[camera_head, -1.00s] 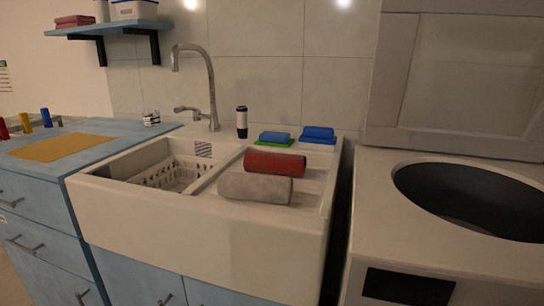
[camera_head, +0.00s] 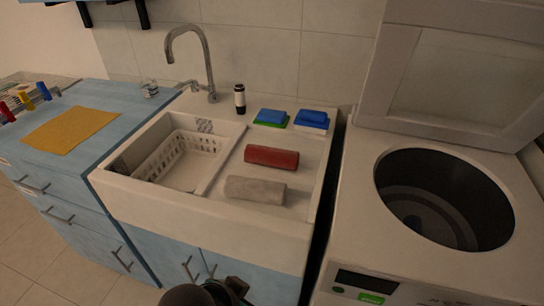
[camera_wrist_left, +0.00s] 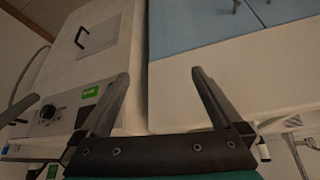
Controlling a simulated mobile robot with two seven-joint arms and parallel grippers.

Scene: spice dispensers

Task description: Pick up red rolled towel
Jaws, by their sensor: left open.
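The red rolled towel (camera_head: 271,156) lies on the flat right part of the white sink unit, behind a grey rolled towel (camera_head: 255,190). The two rolls lie roughly parallel, with a small gap between them. My left gripper (camera_wrist_left: 160,75) is open and empty in the left wrist view, its two fingers apart. That view shows white and blue fronts beyond the fingers and no towel. In the head view, a dark part of my arm shows at the bottom edge, well below the towels. My right gripper is not in view.
A white basket (camera_head: 181,160) sits in the basin on the left. The tap (camera_head: 207,65), a small bottle (camera_head: 240,99) and blue and green sponges (camera_head: 272,117) stand behind. A top-loading washer (camera_head: 350,215) with its lid raised is on the right.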

